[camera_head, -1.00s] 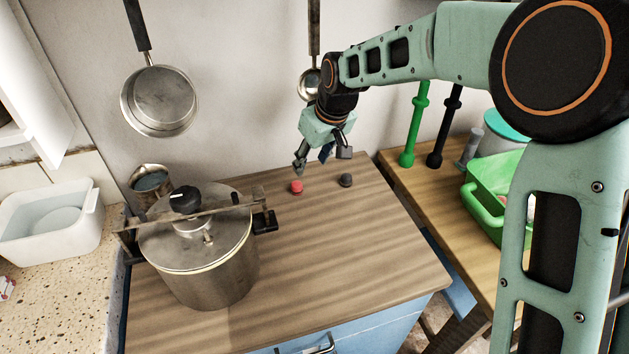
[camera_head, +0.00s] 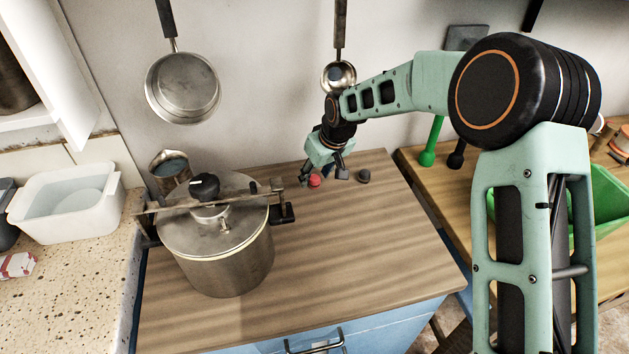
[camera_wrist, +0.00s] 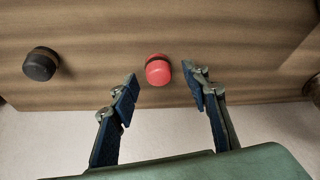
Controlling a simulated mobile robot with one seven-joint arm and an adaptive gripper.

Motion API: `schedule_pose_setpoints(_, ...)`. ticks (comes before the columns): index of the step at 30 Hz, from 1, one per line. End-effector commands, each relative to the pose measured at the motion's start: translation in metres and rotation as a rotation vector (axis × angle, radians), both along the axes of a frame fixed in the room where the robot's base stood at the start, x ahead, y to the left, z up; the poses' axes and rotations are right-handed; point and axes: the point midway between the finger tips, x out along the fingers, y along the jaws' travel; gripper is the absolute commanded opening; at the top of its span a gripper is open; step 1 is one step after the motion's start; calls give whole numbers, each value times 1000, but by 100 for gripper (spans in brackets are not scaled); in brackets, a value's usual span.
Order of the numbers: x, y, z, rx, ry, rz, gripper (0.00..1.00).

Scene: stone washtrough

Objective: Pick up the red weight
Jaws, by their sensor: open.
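The red weight (camera_head: 315,180) is a small round piece standing on the wooden worktop, towards its back edge. In the wrist view the red weight (camera_wrist: 158,70) has a dark band along its upper side. My gripper (camera_wrist: 165,82) is open, with one finger to each side of the weight and a gap at both sides. In the head view my gripper (camera_head: 323,174) is low over the worktop at the red weight, and its fingers partly overlap it.
A black weight (camera_head: 364,176) stands right of the red one; it also shows in the wrist view (camera_wrist: 41,64). A large steel pot (camera_head: 216,240) stands on the worktop's left. Pans (camera_head: 182,88) hang on the wall behind. The worktop's front right is clear.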

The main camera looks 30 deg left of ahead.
Motion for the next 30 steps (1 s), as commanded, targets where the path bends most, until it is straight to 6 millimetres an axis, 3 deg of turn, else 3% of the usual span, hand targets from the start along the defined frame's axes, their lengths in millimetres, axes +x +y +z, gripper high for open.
schedule_pose_setpoints(7,1,1,-2,0,-1,0,43)
schedule_pose_setpoints(19,1,1,-2,0,-1,0,0)
schedule_pose_setpoints(30,1,1,5,2,-3,-1,0)
